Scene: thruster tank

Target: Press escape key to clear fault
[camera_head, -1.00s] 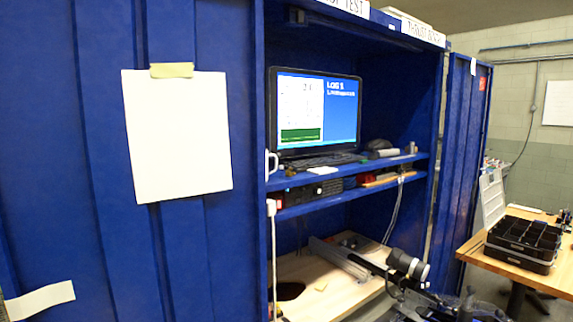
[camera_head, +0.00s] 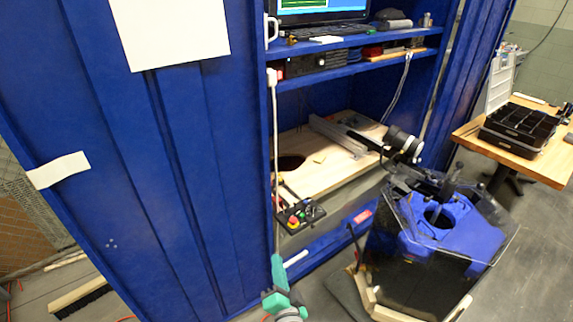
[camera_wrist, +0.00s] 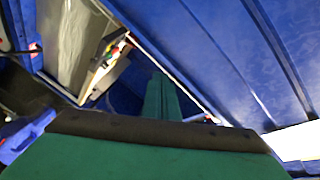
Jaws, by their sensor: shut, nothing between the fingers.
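The black keyboard (camera_head: 335,32) lies on the upper shelf of the blue cabinet, in front of the monitor (camera_head: 310,6). Only the monitor's lower part shows in the head view. Single keys, including escape, are too small to tell apart. My green gripper (camera_head: 277,259) is low at the bottom of the head view, in front of the cabinet and well below the keyboard. Its fingers (camera_wrist: 160,90) point up the wrist view, shut and empty. The keyboard cannot be made out in the wrist view.
A blue door with white paper (camera_head: 175,30) stands left of the opening. A white cable (camera_head: 275,150) hangs down the cabinet's edge. A button box (camera_head: 301,217) sits low in front. A clear-sided blue tank (camera_head: 455,238) stands right, near a wooden table (camera_head: 470,133).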

